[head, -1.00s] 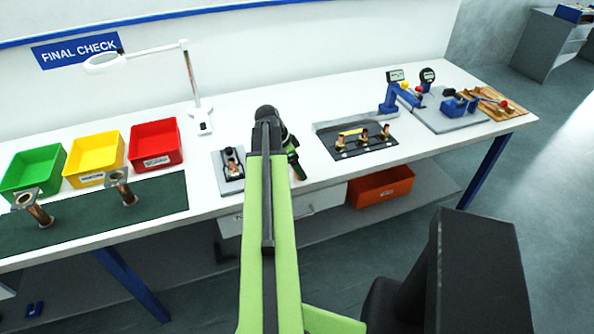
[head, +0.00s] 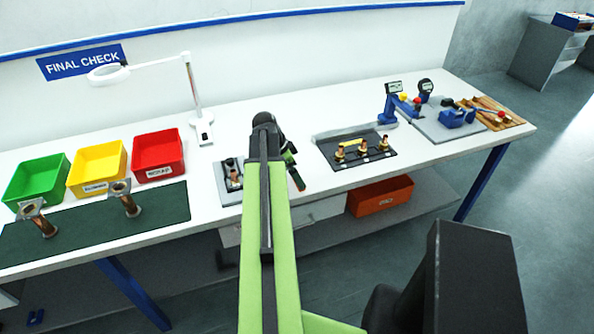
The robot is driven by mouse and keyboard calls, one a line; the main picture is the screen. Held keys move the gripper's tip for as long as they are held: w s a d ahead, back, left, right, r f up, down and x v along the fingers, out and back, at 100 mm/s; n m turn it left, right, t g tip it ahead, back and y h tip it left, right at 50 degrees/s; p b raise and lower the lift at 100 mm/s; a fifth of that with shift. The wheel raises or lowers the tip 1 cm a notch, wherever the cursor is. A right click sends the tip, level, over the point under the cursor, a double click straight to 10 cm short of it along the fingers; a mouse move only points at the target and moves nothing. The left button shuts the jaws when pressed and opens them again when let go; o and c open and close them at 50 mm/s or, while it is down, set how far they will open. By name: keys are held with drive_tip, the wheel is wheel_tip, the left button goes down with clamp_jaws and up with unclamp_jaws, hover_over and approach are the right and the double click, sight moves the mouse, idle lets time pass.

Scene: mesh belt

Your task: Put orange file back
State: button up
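I cannot pick out an orange file for certain. My gripper (head: 289,165) is over the workbench, right of my green arm and partly hidden behind it. It is dark with green parts, and too small to show whether its fingers are apart or hold anything. A tan wooden rack (head: 513,122) lies at the bench's right end, with a thin tool and a red ball-like tip (head: 501,114) near it. What lies in the rack is too small to tell.
Green (head: 36,180), yellow (head: 97,169) and red (head: 158,155) bins stand at left by a dark green mat (head: 90,226). A black fixture plate (head: 350,161) with brass-coloured parts and a grey plate (head: 432,129) with blue clamps lie to the right. A lamp (head: 196,100) stands behind.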

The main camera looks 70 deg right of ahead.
drive_tip(key=p+v, duration=0.7)
drive_tip(key=v, duration=0.2)
drive_tip(key=shift+r, duration=0.3)
drive_tip(key=shift+a, duration=0.1)
drive_tip(key=w+a+f+n+t, duration=0.1)
drive_tip(key=w+a+n+t, duration=0.1)
drive_tip(key=w+a+n, duration=1.5)
drive_tip(key=w+a+n+y, duration=0.1)
drive_tip(key=w+a+n, duration=0.2)
drive_tip(key=a, duration=1)
drive_tip(key=w+a+n+t+y, duration=0.1)
drive_tip(key=w+a+n, duration=0.3)
drive_tip(key=a, duration=1)
drive_tip(key=w+a+n, duration=0.4)
drive_tip(key=w+a, duration=0.3)
drive_tip(key=a, duration=0.7)
drive_tip(key=shift+w+a+f+t+y+p, duration=0.2)
drive_tip(key=shift+w+f+t+y+p, duration=0.1)
drive_tip(key=shift+f+y, duration=0.1)
